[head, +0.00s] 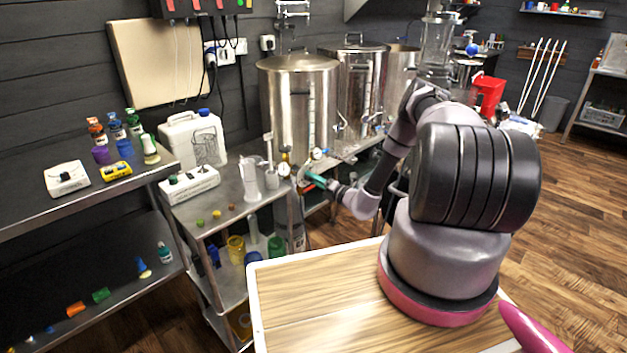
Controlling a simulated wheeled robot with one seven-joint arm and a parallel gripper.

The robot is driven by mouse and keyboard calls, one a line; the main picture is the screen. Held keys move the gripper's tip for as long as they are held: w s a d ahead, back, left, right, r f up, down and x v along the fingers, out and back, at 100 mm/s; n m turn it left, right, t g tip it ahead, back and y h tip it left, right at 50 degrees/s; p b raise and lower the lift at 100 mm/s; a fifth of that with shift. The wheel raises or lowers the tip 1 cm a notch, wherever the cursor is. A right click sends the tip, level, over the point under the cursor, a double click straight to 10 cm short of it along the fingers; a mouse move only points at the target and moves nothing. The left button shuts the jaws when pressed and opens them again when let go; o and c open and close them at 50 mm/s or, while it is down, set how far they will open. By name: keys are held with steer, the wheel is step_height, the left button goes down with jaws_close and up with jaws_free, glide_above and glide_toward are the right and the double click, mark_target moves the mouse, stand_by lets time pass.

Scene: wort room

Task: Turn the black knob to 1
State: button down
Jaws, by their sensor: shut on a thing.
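My gripper (305,176), small in the head view, reaches left from my arm to the front of the kettle stand. Its tips, beside a teal section of the wrist, are shut on a small dark part there, which I take to be the black knob. The knob is mostly hidden by the gripper and too small to make out. Its pointer and any number marks cannot be read. A round white-faced gauge (283,169) sits just left of the tips.
Steel kettles (298,105) stand behind the gripper, with valves and pipes near my forearm. A steel cart (205,222) at the left holds a white device (190,184) and a white jerrycan (193,140). A wooden-topped surface (320,305) lies below my arm. Open floor is at the right.

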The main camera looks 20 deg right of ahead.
steer(key=m, duration=0.9)
steer(key=shift+f+m+t+h, duration=0.1)
steer(key=shift+m+t+h, duration=0.2)
steer(key=shift+m, duration=0.1)
steer(key=shift+c, duration=1.8)
jaws_free()
steer(key=shift+s, duration=0.1)
steer(key=v, duration=1)
steer(key=shift+s+d, duration=0.2)
steer(key=shift+s, duration=0.1)
